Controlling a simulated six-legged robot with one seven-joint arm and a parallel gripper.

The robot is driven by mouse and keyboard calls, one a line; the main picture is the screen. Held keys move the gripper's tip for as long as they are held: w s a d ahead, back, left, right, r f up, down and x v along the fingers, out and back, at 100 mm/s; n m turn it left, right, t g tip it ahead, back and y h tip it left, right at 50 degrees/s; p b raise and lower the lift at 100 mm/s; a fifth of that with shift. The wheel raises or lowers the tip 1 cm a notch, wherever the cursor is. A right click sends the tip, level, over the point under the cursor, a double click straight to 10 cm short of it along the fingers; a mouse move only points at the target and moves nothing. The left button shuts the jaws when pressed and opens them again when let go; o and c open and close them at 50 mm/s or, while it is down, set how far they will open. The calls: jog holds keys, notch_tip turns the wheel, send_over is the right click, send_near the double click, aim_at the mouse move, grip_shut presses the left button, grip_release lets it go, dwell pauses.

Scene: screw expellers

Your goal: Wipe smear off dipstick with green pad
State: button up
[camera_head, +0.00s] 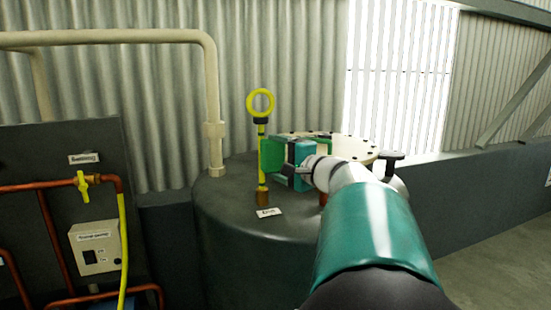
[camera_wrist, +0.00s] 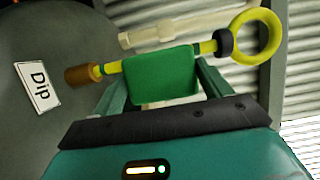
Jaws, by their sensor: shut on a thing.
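The dipstick (camera_head: 261,172) is a yellow rod with a ring handle and a black collar. It stands upright in a brown fitting (camera_head: 263,198) on a dark tank. My gripper (camera_head: 280,157) is shut on the green pad (camera_head: 270,154), beside the rod's middle. In the wrist view, the pad (camera_wrist: 160,76) lies across the dipstick (camera_wrist: 208,47) and hides its middle; I cannot tell whether they touch. My gripper's fingers (camera_wrist: 160,88) show on both sides of the pad. A small green band shows near the brown fitting (camera_wrist: 79,77). No smear can be clearly made out.
A white label reading "Dip" (camera_wrist: 37,87) lies on the tank top (camera_head: 225,190). A pale flanged lid (camera_head: 345,147) and a dark knob (camera_head: 392,156) are behind my arm. A beige pipe (camera_head: 213,100) rises left of the dipstick. A panel with copper pipes (camera_head: 60,188) stands left.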

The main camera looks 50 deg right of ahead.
jog(key=shift+s+a, duration=0.5)
jog(key=shift+s, duration=0.35)
jog(key=shift+s+a, duration=0.55)
jog(key=shift+s, duration=0.3)
jog(key=shift+s+a, duration=0.5)
jog(key=shift+s, duration=0.35)
jog(key=shift+s, duration=0.1)
jog(key=shift+s+a, duration=0.35)
jog(key=shift+s, duration=0.3)
jog(key=shift+s+a, duration=0.35)
jog(key=shift+s, duration=0.25)
